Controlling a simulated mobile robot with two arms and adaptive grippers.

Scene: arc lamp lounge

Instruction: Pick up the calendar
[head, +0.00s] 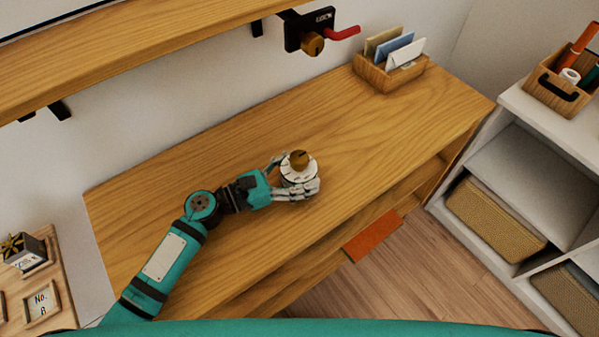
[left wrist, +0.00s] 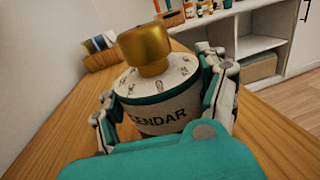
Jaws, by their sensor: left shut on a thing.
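The calendar (head: 299,174) is a round white and teal drum with a brass knob on top, standing upright at the middle of the wooden desk. In the left wrist view the calendar (left wrist: 165,92) shows part of its lettering, "ENDAR", on its side. My left gripper (head: 296,186) is shut on it, with fingers on both sides of the drum. The fingers of my left gripper also show in the left wrist view (left wrist: 160,105). The fingers hide part of the drum. I cannot tell whether its base touches the desk. My right gripper is not in view.
The desk top (head: 210,165) is clear around the calendar. A wooden letter holder (head: 385,77) stands at its far right end. A shelf (head: 130,45) hangs above the back, with a black fixture and red lever (head: 343,34). A white shelf unit (head: 530,165) stands right.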

